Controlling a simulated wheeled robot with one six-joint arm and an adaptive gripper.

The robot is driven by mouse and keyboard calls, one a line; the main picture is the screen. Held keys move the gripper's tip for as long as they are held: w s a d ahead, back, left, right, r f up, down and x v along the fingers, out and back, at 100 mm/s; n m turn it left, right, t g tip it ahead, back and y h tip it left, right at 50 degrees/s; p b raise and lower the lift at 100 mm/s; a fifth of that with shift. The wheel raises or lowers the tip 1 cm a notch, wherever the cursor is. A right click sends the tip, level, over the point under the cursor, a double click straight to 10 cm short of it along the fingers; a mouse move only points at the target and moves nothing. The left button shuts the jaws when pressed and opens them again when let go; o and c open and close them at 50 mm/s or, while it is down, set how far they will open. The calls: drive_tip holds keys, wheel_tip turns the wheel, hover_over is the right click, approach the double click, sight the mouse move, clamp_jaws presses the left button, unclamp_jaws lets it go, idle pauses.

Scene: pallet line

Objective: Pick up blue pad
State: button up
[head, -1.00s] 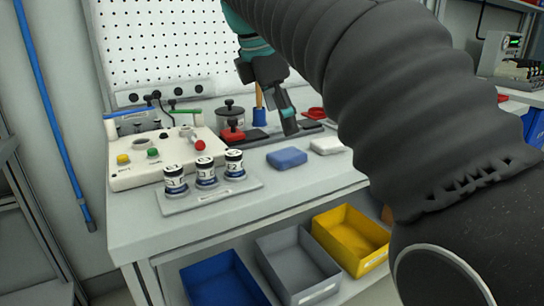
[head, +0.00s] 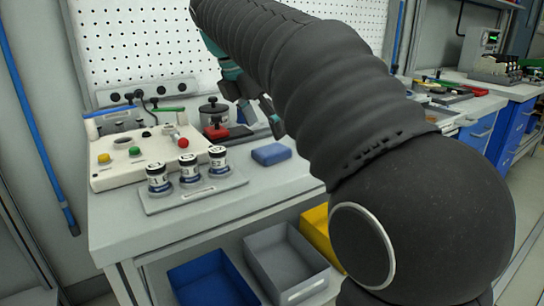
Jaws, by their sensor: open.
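The blue pad (head: 271,154) lies flat on the grey worktop, right of the small bottles and near my arm. My gripper (head: 272,118) is above and behind the pad in the picture, pointing down, apart from it and empty. It is open, partly hidden by my dark sleeved arm. The white pad is not visible now; my arm covers that part of the worktop.
A tray (head: 160,207) with labelled bottles stands left of the pad. A white control box (head: 115,177) and a dark pot (head: 213,114) stand behind. Blue (head: 240,284), grey (head: 310,286) and yellow bins sit below the worktop.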

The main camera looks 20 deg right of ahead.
sight(270, 149)
drive_tip(key=shift+a+b+x, duration=0.15)
drive_tip(key=shift+b+x, duration=0.2)
drive_tip(key=shift+x, duration=1.1)
drive_tip(key=shift+a+b+x, duration=0.15)
drive_tip(key=shift+b+x, duration=0.15)
drive_tip(key=shift+x, duration=1.15)
drive_tip(key=shift+w, duration=0.15)
drive_tip(key=c, duration=1)
